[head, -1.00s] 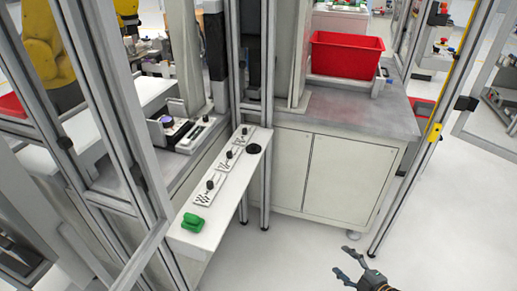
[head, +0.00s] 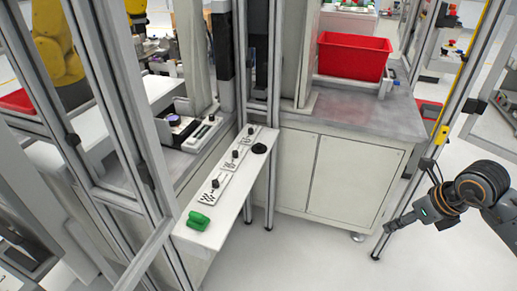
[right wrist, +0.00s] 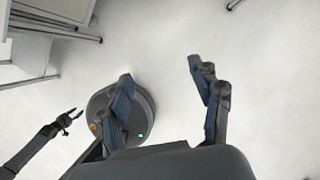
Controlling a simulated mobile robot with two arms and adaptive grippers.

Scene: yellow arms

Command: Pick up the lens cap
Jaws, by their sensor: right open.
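A flat round black disc, which looks like the lens cap (head: 259,148), lies on the far end of a narrow white shelf (head: 232,211). My right gripper (right wrist: 160,78) is open and empty over bare floor in the right wrist view. In the head view my right arm reaches in from the right, and its front end (head: 390,227) is in front of the cabinet, well to the right of and apart from the disc. My left gripper (right wrist: 70,119) shows open and empty at the left of the right wrist view.
A green object (head: 198,220) lies at the shelf's near end, with several black knobs on plates between. Metal frame posts stand left of and behind the shelf. A white cabinet (head: 350,180) with a red bin (head: 353,55) stands behind.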

